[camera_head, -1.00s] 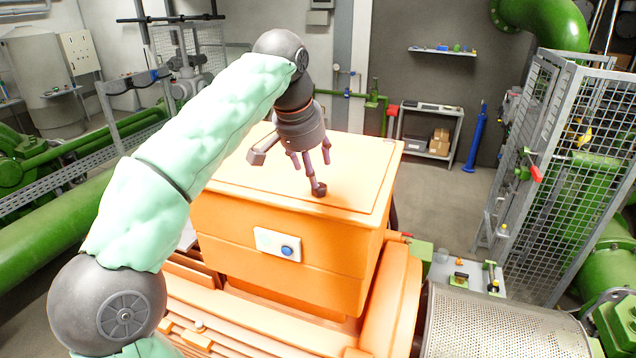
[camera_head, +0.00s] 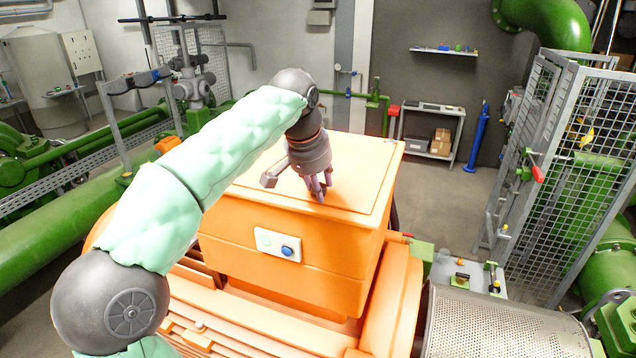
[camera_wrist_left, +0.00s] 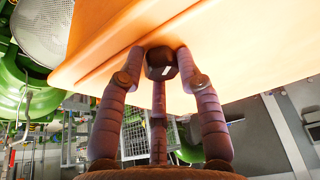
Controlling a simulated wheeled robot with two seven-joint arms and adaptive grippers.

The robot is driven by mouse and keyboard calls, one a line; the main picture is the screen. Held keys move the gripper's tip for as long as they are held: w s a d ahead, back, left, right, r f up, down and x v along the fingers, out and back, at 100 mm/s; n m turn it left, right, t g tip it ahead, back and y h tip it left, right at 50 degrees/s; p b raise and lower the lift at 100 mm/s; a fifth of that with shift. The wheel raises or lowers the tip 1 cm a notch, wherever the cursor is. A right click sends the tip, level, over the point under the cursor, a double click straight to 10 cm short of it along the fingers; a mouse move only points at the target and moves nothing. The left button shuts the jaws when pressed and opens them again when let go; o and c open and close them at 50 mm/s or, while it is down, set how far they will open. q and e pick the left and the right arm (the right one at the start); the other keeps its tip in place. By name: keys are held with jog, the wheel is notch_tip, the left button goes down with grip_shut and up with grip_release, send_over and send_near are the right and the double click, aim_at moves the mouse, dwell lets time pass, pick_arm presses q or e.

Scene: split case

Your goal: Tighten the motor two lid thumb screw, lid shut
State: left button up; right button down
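The orange motor box has its flat lid (camera_head: 350,165) lying shut on top. The dark thumb screw (camera_wrist_left: 161,62) stands at the lid's edge and shows between the fingertips in the left wrist view. My left gripper (camera_head: 319,188) is over the lid's front part, fingers pointing down and drawn together around the screw. In the left wrist view the two side fingers of my left gripper (camera_wrist_left: 160,60) press close to both sides of the screw head, and the third finger reaches it from below. In the head view the fingers mostly hide the screw. My right gripper is not in view.
A panel with a blue button (camera_head: 287,250) is on the box front. A perforated metal drum (camera_head: 495,325) and a small grey ledge with fittings (camera_head: 465,275) lie to the right. A mesh cage (camera_head: 560,170) stands farther right. Floor behind the box is clear.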

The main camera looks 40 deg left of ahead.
pick_arm(q)
jog(key=shift+a+r, duration=0.1)
jog(key=shift+r, duration=0.1)
jog(key=shift+a+r+m+h+p, duration=0.15)
jog(key=shift+m+h+p, duration=0.5)
jog(key=shift+m, duration=1.35)
jog(key=o, duration=1.1)
jog(key=shift+w, duration=0.1)
jog(key=shift+w+f, duration=0.15)
jog(key=shift+f, duration=0.05)
jog(key=v, duration=1.2)
